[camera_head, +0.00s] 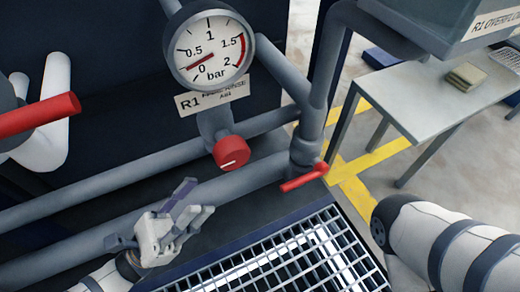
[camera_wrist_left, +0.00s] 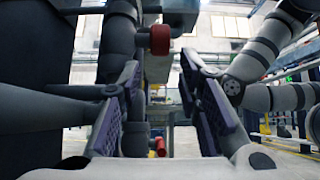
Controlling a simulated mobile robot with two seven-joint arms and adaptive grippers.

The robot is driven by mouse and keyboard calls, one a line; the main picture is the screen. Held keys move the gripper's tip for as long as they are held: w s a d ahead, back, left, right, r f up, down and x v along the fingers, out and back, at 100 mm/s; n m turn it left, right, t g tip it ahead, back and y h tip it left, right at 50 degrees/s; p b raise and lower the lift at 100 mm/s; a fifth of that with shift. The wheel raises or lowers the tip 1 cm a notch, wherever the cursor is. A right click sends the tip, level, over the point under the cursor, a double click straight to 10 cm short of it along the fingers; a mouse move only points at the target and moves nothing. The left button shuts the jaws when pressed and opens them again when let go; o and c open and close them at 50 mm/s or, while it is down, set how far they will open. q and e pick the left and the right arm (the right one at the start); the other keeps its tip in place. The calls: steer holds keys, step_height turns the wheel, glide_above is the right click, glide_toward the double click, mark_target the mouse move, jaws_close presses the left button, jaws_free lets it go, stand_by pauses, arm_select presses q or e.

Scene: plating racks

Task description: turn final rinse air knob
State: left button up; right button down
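The red air knob (camera_head: 231,153) sits on a stub below the pressure gauge (camera_head: 209,45) and the R1 label plate (camera_head: 212,96). A short white mark shows on the knob's face. My right gripper is out of view.
A red lever (camera_head: 304,177) is right of the knob on the vertical pipe. A larger red handle (camera_head: 38,115) is at left. Grey pipes (camera_head: 130,175) run behind my gripper. A metal grating (camera_head: 300,255) lies below, and a grey table (camera_head: 425,100) stands at right.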

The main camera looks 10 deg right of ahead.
mark_target(231, 151)
arm_select(q)
steer(key=x, duration=1.2)
steer(key=shift+a+r+b, duration=0.25)
steer(key=shift+r+b, duration=0.1)
steer(key=shift+b, duration=0.05)
jaws_close()
